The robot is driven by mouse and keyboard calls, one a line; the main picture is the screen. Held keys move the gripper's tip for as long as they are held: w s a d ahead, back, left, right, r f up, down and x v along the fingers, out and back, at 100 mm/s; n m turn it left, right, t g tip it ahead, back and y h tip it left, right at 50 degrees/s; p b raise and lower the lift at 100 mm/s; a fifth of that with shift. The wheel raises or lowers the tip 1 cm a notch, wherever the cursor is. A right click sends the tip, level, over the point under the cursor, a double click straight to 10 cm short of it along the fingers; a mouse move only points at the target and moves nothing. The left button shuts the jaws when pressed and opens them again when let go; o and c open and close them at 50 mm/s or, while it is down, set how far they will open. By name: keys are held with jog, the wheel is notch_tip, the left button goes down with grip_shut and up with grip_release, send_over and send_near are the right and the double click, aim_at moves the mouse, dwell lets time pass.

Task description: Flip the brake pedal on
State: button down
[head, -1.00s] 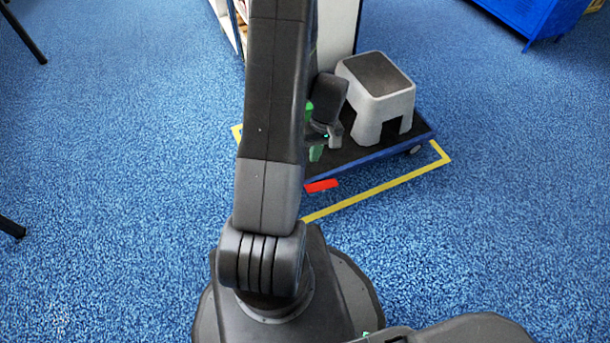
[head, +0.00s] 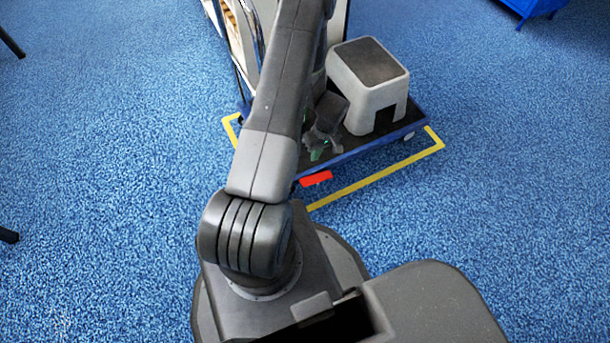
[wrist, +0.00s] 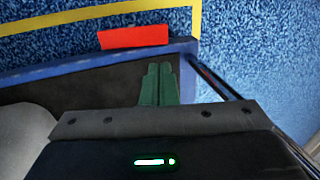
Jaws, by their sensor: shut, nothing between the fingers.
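The red brake pedal (head: 316,178) sticks out from the near edge of the blue-edged cart (head: 372,147), just above the floor. It also shows in the wrist view (wrist: 134,37), beyond the cart's blue edge. I cannot tell its tilt clearly. My gripper (head: 318,154) is over the dark cart deck, inside the edge and close to the pedal. In the wrist view its green fingers (wrist: 160,68) are together with nothing between them. Their tips are short of the pedal in the picture, to its lower right, with no visible contact.
A grey step stool (head: 370,88) stands on the deck to the right of my gripper. A shelf-like unit (head: 240,40) rises at the cart's back left, partly behind my arm. Yellow tape (head: 375,178) outlines the floor around the cart. Blue carpet in front is open.

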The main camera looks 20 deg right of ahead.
aim_at(302, 183)
jog(key=b+x, duration=0.3)
jog(key=x, duration=1.1)
jog(key=shift+s+a+f+b, duration=0.1)
jog(key=shift+a+f+b, duration=0.15)
jog(key=shift+b, duration=0.65)
jog(key=f+b, duration=0.1)
jog(key=b, duration=0.1)
jog(key=shift+a+f+b, duration=0.15)
jog(key=shift+a+b, duration=0.2)
jog(key=shift+a, duration=0.05)
jog(key=shift+r, duration=0.25)
jog(key=shift+p+v, duration=0.4)
jog(key=shift+v, duration=0.35)
jog(key=shift+a, duration=0.2)
